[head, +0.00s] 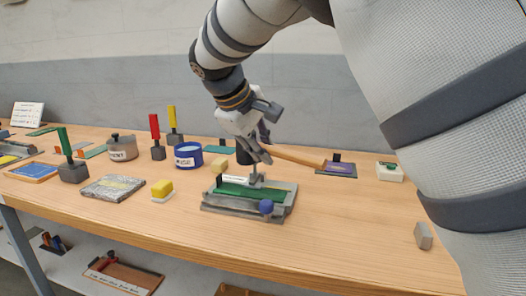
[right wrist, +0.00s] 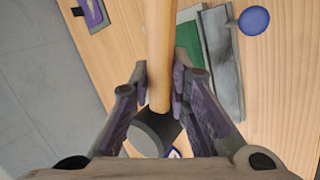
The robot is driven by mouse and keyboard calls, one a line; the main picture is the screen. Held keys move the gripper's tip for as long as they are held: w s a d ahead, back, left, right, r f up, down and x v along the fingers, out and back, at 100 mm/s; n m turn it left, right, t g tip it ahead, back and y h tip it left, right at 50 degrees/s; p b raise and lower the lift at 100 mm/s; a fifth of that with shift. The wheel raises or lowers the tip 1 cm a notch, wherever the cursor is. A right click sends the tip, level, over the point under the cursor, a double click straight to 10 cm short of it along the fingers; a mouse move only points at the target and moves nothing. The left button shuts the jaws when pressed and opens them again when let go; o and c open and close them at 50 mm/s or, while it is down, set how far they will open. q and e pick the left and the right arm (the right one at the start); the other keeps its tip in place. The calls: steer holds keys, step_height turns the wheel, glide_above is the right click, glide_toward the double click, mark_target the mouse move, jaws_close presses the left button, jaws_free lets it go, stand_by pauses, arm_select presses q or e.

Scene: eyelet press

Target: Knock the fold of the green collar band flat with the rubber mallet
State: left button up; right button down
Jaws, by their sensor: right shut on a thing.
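The grey press-like fixture (head: 222,209) stands at mid-table, with the green band (head: 238,190) lying along it. A blue ball knob (head: 266,207) is at its front; the knob also shows in the right wrist view (right wrist: 254,20). My right gripper (head: 262,150) is shut on the mallet's wooden handle (head: 298,156), above the fixture's back side. The handle also runs between the fingers in the right wrist view (right wrist: 162,50). A dark cylinder (head: 243,153) lies by the handle's left end; I cannot tell surely whether it is the mallet head. The band's fold is too small to make out.
A yellow block (head: 162,188), a blue tin (head: 188,155), a grey pot (head: 122,148) and a grey slab (head: 113,187) stand left of the fixture. A purple mat (head: 345,172) and a white-green box (head: 390,172) are right. The front-right table is mostly clear.

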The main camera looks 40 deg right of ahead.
steer(key=shift+s+d, duration=0.1)
steer(key=shift+s, duration=0.15)
steer(key=shift+f, duration=0.3)
glide_toward(274, 198)
steer(key=x, duration=0.3)
steer(key=shift+w+d, duration=0.15)
steer(key=shift+d, duration=0.25)
steer(key=shift+r, duration=1.5)
step_height(274, 198, down, 4)
steer(key=shift+f, duration=0.1)
step_height(274, 198, up, 7)
steer(key=shift+r, duration=0.1)
